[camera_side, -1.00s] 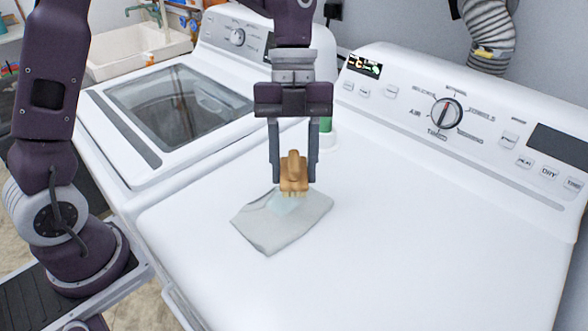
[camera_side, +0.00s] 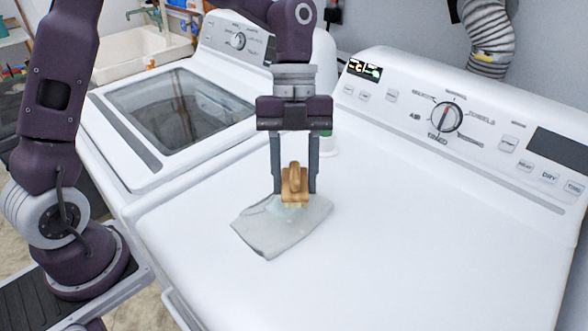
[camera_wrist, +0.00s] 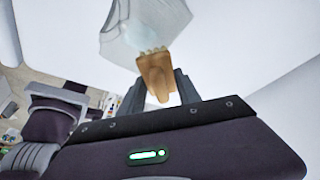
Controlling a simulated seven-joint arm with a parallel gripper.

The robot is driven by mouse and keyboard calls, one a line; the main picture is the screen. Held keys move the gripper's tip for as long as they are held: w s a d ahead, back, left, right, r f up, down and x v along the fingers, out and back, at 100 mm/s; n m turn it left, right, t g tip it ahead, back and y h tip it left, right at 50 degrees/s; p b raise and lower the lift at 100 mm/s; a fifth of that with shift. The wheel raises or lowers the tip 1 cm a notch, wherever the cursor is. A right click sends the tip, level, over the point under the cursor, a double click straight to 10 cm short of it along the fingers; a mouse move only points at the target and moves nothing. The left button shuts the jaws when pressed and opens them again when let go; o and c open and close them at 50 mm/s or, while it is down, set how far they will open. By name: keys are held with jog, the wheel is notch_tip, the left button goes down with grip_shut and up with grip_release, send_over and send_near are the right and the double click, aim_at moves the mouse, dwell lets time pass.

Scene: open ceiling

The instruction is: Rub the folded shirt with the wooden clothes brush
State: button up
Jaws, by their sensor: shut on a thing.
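The folded shirt (camera_side: 278,229) is pale grey and lies flat on the white dryer top in the side view. It also shows at the top of the wrist view (camera_wrist: 142,22). The wooden clothes brush (camera_side: 294,183) is light brown and upright, bristles down, at the shirt's upper right part. My gripper (camera_side: 295,188) is shut on the brush, one finger on each side. In the wrist view the brush (camera_wrist: 155,73) sits between the fingers with its bristles toward the shirt. The bristles appear to touch or nearly touch the cloth; I cannot tell which.
A white bottle (camera_side: 328,143) stands behind my gripper. A washer (camera_side: 175,110) with a glass lid stands to the left.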

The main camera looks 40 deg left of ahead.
aim_at(294, 218)
jog(key=shift+f, duration=2.7)
jog(key=shift+a+f, duration=0.55)
jog(key=shift+a, duration=0.05)
jog(key=shift+c, duration=0.6)
jog(key=shift+w+a, duration=0.15)
jog(key=shift+a, duration=2.45)
jog(key=shift+d, duration=3.15)
jog(key=shift+a, duration=3.3)
jog(key=shift+s+d, duration=0.2)
jog(key=shift+d, duration=3.15)
jog(key=shift+r, duration=4.05)
